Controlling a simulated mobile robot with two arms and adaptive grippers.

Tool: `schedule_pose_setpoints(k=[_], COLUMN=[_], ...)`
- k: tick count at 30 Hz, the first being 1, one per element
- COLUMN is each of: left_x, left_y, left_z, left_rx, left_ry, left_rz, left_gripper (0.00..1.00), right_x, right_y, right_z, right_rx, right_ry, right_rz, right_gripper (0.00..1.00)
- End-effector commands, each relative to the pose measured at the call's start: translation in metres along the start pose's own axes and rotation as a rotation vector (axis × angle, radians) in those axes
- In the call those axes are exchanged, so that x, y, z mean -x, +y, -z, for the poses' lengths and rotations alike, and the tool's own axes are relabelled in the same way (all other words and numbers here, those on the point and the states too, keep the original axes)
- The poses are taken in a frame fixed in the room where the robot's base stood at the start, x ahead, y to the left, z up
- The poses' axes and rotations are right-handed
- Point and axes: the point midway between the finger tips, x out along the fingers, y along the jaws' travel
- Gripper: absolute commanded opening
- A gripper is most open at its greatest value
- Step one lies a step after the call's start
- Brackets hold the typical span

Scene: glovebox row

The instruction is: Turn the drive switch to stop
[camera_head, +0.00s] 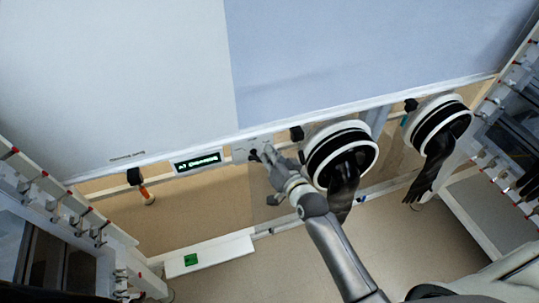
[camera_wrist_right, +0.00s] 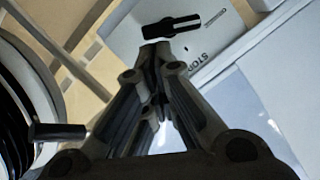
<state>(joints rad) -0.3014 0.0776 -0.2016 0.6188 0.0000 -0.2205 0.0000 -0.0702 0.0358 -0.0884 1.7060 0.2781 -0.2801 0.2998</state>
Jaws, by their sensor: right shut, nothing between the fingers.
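The drive switch is a black lever (camera_wrist_right: 172,27) on a light grey panel (camera_wrist_right: 215,25) in the right wrist view. The panel carries the word STOP and another, less legible word. The lever lies roughly across the picture, tilted slightly. My right gripper (camera_wrist_right: 155,50) is shut and empty, its fingertips just below the lever; I cannot tell whether they touch it. In the head view my right gripper (camera_head: 268,152) is in front of the small panel (camera_head: 242,152) and hides part of the switch. My left gripper is not in view.
A green-lit display (camera_head: 197,161) sits left of the panel. Two round glove ports, one near (camera_head: 370,150) and one farther right (camera_head: 462,103), have black gloves hanging from them. A black knob (camera_wrist_right: 58,132) shows left of the fingers in the wrist view. Floor below is open.

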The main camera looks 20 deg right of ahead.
Motion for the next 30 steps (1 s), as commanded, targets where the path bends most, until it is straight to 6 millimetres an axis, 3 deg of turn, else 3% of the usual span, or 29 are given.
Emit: schedule_pose_setpoints(k=[17,30], left_x=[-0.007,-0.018], left_y=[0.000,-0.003], left_z=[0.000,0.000], left_rx=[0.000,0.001], left_ry=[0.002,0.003], left_rz=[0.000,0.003], left_gripper=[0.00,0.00], right_x=[-0.003,-0.004], right_y=[0.005,0.012], right_z=[-0.011,-0.019], right_rx=[-0.117,-0.365], right_ry=[-0.003,-0.009], right_rz=[0.029,0.090], right_gripper=[0.00,0.00])
